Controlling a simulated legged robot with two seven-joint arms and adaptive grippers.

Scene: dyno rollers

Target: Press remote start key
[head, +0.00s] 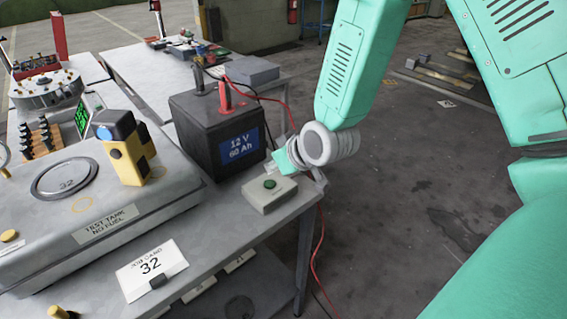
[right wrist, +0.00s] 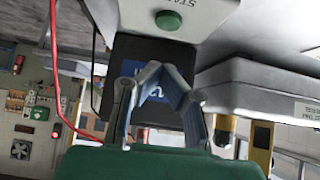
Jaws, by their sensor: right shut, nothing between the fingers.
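The remote start key is a round green button on a small pale box (head: 262,201) at the right edge of the table, in front of the battery. In the right wrist view the green button (right wrist: 168,20) shows at the top, with a partly cut-off label beside it. My right gripper (right wrist: 153,90) is shut and empty, its fingers meeting at the tips. In the head view my right gripper (head: 288,158) is just behind the box and right of the battery, apart from the button; its fingers are mostly hidden there. My left gripper is not in view.
A black battery (head: 216,132) reading 12 V 60 Ah stands close behind the box. A red cable (head: 316,245) hangs past the table's right edge. The test tank (head: 120,222), a yellow device (head: 128,155) and a job card 32 (head: 152,267) are left. Open floor lies right.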

